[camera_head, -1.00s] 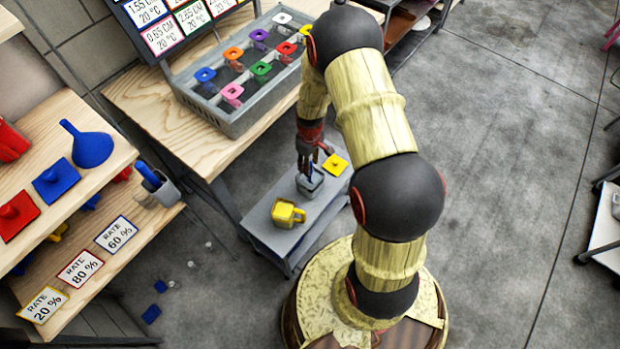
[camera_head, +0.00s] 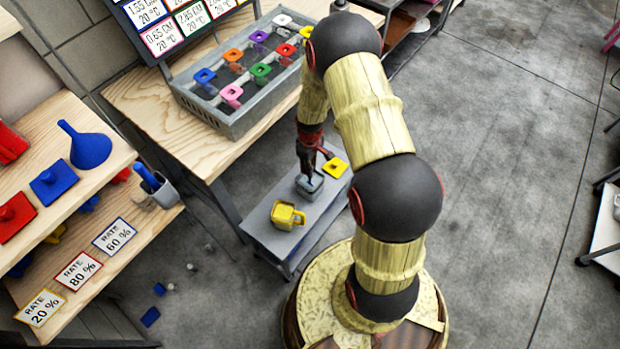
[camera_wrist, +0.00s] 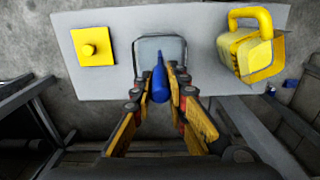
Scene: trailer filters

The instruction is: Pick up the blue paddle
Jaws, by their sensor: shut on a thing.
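A blue paddle (camera_wrist: 160,82) shows its handle pointing toward the camera in the wrist view. Its lower end is at the grey square container (camera_wrist: 150,52), and I cannot tell how deep it sits in it. My gripper (camera_wrist: 160,76) is shut on the paddle's handle, with one finger on each side. In the head view my gripper (camera_head: 309,174) is over the grey container (camera_head: 308,186) on the small grey cart, and the paddle is mostly hidden there.
On the grey cart (camera_head: 268,245) are a yellow pitcher (camera_head: 286,216) and a yellow square lid (camera_head: 335,167), one on each side of the container.

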